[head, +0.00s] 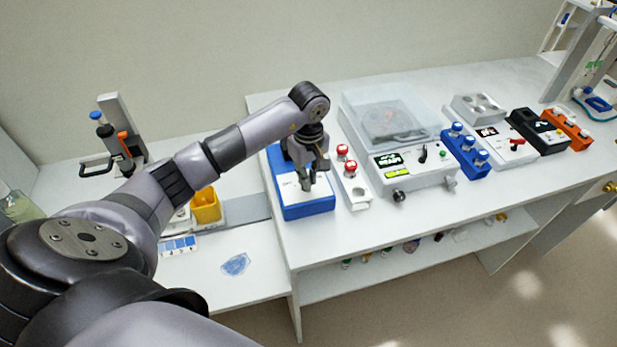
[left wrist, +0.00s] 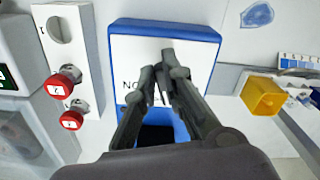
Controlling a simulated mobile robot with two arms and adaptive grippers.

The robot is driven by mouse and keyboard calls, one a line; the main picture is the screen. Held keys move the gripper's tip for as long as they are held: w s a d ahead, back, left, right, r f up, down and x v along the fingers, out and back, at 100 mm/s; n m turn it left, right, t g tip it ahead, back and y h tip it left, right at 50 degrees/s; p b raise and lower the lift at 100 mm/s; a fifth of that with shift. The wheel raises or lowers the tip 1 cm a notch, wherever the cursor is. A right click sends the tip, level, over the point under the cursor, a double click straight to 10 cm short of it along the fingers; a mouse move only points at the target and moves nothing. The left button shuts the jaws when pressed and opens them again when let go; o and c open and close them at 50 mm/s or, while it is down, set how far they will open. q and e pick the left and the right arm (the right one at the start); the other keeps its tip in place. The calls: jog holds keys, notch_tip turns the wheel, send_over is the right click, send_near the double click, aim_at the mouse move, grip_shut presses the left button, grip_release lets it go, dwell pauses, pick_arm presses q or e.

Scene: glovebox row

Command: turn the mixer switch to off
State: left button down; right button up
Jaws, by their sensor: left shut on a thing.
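The blue box-shaped mixer (head: 310,212) with a white top panel stands at the left end of the raised bench; it also shows in the left wrist view (left wrist: 190,30). My left gripper (head: 306,182) is over the panel, pointing down. In the left wrist view its fingers (left wrist: 161,75) are nearly together over the middle of the panel, closed on a small dark part that looks like the mixer switch. The fingers mostly hide the switch, so I cannot read its position. My right gripper is out of view.
A white rack (head: 355,190) with red-capped vials stands close to the right of the mixer. Further right are a clear-lidded machine (head: 415,180) and a blue vial rack (head: 466,160). A yellow bin (head: 206,206) stands on the lower table to the left.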

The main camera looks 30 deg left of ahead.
pick_arm(q)
jog(key=shift+w+f+n+b, duration=0.15)
jog(key=shift+w+n+b, duration=0.05)
jog(key=shift+n+b, duration=1)
jog(key=n+b, duration=0.2)
jog(key=shift+w+n, duration=0.15)
jog(key=shift+n, duration=0.25)
jog(key=shift+w+n+b, duration=0.15)
jog(key=shift+n+b, duration=0.35)
jog(key=shift+n, duration=0.5)
jog(key=c, duration=1.7)
grip_release()
